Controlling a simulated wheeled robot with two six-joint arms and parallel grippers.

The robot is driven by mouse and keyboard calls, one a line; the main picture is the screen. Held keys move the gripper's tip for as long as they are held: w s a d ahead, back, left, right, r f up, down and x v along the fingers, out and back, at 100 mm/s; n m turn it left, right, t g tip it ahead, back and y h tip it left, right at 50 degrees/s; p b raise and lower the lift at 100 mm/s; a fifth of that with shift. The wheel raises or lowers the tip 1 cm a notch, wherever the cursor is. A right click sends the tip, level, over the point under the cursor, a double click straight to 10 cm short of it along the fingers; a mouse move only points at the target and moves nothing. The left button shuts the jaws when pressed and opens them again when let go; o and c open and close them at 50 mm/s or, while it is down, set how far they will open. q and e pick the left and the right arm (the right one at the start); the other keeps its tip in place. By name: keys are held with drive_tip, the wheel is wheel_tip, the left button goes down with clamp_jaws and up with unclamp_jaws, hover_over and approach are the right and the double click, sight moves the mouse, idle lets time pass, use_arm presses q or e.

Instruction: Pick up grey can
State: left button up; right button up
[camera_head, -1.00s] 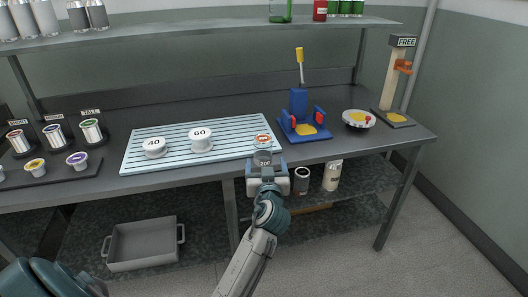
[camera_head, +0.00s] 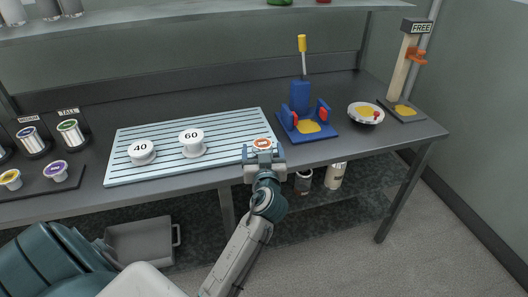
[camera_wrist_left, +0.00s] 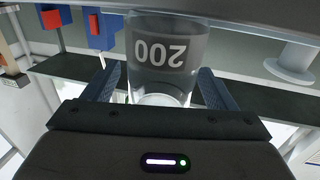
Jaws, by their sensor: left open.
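The grey can (camera_wrist_left: 168,55) marked 200 shows upside down in the left wrist view, between the two fingers. In the head view only its top with an orange ring (camera_head: 262,143) shows clearly, at the front right corner of the light-blue slatted board (camera_head: 120,173). My left gripper (camera_head: 263,153) is open, with one finger on each side of the can; it also shows in the left wrist view (camera_wrist_left: 160,88). I cannot tell whether the fingers touch the can. The gripper hides the can's lower front. My right gripper is not in view.
A cylinder (camera_head: 303,182) and a bottle (camera_head: 335,176) stand under the counter's front edge.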

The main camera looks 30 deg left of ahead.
use_arm(q)
drive_tip(key=shift+s+d+r, duration=0.1)
drive_tip(key=shift+c, duration=0.2)
drive_tip(key=c, duration=1)
